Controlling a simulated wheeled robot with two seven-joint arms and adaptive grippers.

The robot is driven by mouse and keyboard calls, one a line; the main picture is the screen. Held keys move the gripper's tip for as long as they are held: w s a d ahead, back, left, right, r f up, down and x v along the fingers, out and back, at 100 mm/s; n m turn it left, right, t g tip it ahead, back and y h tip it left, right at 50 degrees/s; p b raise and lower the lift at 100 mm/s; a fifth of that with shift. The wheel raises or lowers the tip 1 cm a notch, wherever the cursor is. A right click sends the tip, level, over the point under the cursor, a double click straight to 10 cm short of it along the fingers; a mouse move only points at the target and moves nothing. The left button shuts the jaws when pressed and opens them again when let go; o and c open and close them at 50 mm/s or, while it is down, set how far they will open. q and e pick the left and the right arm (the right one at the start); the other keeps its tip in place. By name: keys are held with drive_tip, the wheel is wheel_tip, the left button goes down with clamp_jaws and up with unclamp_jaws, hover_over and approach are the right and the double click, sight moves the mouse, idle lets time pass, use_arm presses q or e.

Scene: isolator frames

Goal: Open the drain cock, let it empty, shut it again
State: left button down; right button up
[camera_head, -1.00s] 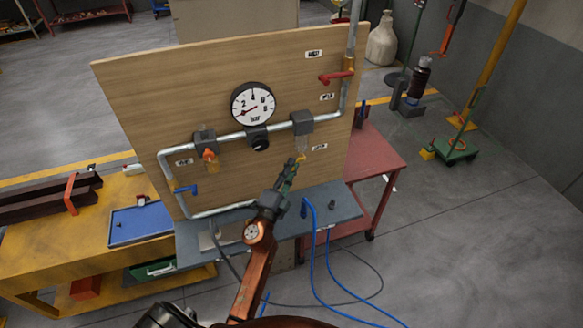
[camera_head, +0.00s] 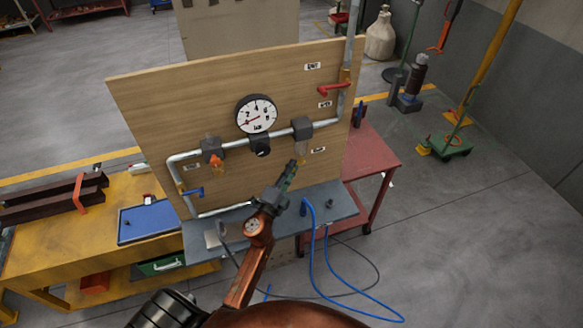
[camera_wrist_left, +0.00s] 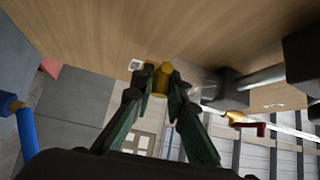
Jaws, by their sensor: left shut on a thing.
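The drain cock is a small yellow brass piece (camera_wrist_left: 160,79) between my left fingertips in the left wrist view. In the head view it is hidden behind the fingers, below the clear bowl (camera_head: 301,148) under the right dark pipe block (camera_head: 302,127). My left gripper (camera_head: 291,166) reaches up from below to this spot. It also shows in the left wrist view (camera_wrist_left: 160,83), with its green-sided fingers closed on the brass piece. I cannot tell whether the cock is open, and I see no liquid. My right gripper is not in view.
The wooden board (camera_head: 150,100) carries a gauge (camera_head: 256,114), grey pipe, a red lever (camera_head: 333,89) and a blue lever (camera_head: 192,192). Blue hoses (camera_head: 312,255) hang from the grey shelf (camera_head: 345,203).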

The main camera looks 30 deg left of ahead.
use_arm(q)
drive_tip(key=shift+r, duration=0.4)
drive_tip(key=c, duration=2)
unclamp_jaws()
drive_tip(key=shift+o, duration=0.3)
drive_tip(key=shift+f, duration=0.2)
drive_tip(key=shift+f, duration=0.1)
drive_tip(key=s+d+f, duration=0.1)
drive_tip(key=s, duration=1)
drive_tip(key=shift+s+f, duration=0.2)
drive_tip(key=shift+s, duration=0.2)
